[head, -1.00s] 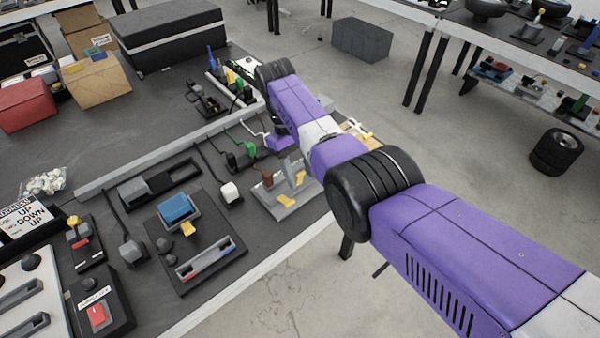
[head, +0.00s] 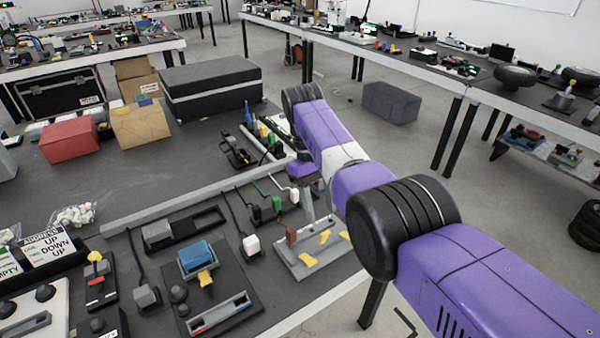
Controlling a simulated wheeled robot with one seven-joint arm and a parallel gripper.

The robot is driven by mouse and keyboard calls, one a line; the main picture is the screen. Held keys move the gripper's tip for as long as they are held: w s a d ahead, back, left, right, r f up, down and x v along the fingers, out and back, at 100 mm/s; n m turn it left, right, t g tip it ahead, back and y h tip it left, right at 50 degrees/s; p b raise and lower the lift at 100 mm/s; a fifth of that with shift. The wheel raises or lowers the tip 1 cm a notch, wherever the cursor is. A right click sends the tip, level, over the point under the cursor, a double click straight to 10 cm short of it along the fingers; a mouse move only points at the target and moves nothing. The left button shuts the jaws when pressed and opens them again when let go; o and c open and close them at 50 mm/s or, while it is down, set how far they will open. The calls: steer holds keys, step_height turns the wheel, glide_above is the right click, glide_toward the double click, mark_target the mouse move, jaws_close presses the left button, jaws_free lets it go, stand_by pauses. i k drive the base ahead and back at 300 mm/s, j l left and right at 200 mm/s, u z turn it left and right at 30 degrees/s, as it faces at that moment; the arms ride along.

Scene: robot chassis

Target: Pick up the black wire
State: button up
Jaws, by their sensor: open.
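Several thin black wires lie on the dark table. One black wire (head: 231,207) runs to a white plug (head: 251,245). Another black wire (head: 134,258) at the left ends in a grey plug (head: 147,297). I cannot tell which one is named. My purple arm reaches in from the lower right and bends down over the table's right side. My gripper (head: 316,207) is small and partly hidden below my wrist, near the grey plate; its jaws look apart and empty, to the right of the white plug.
The grey plate (head: 293,267) holds yellow pieces and a brown block (head: 291,234). A black panel with a blue block (head: 196,256) stands in front. A grey rail (head: 170,208) crosses the table. A red box (head: 69,140), cardboard box (head: 140,124) and black case (head: 212,88) stand behind.

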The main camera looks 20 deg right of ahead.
mark_target(256, 211)
steer(key=i+l, duration=0.1)
steer(key=l, duration=0.7)
steer(key=i+l, duration=0.15)
steer(key=l, duration=0.25)
